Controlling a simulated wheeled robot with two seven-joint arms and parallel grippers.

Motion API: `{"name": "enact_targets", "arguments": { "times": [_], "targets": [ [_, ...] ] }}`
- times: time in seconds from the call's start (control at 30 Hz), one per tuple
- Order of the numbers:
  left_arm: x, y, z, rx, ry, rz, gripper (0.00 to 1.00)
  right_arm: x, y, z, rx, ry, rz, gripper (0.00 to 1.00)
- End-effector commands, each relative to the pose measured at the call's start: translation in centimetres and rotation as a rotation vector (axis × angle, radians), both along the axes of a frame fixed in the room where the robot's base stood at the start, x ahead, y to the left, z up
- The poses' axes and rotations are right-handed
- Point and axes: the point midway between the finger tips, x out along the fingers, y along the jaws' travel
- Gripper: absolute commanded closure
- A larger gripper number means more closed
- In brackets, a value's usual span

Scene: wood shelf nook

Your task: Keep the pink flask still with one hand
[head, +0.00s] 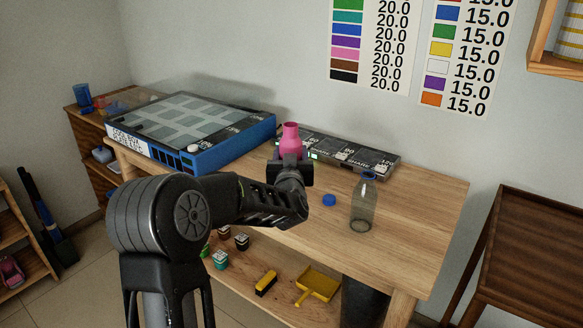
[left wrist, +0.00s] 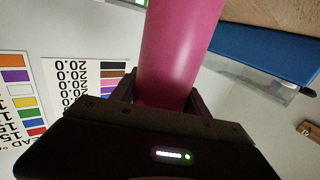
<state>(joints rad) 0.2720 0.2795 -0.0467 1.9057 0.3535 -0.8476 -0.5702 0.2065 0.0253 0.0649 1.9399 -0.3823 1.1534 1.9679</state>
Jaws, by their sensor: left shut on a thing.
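The pink flask (head: 291,138) stands up above my left gripper (head: 291,163) in the head view, over the wooden table. In the left wrist view the pink flask (left wrist: 176,55) runs from the top edge down between the fingers of my left gripper (left wrist: 163,98). The left gripper is shut on it. The flask's lower part is hidden behind the gripper in the head view, so I cannot tell whether it touches the table. My right gripper is not in view.
A blue cool box (head: 238,140) stands at the table's left. A dark device with several panels (head: 365,157) lies behind the flask. A clear bottle (head: 364,208) and a blue cap (head: 329,200) stand to the right. The table's (head: 425,200) right end is clear.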

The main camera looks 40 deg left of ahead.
Motion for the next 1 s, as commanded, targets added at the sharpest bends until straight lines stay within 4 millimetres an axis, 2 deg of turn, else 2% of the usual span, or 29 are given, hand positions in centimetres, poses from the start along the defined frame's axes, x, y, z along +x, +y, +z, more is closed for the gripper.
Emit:
{"name": "enact_targets", "arguments": {
  "times": [0.07,0.5,1.0],
  "targets": [
    [0.01,-0.01,0.0,0.0,0.0,0.0,0.64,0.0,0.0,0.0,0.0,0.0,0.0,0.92],
    [0.01,-0.01,0.0,0.0,0.0,0.0,1.0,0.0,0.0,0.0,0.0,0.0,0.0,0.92],
    [0.02,0.01,0.5,0.001,-0.004,0.0,1.0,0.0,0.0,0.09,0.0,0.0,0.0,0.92]
  ]
}}
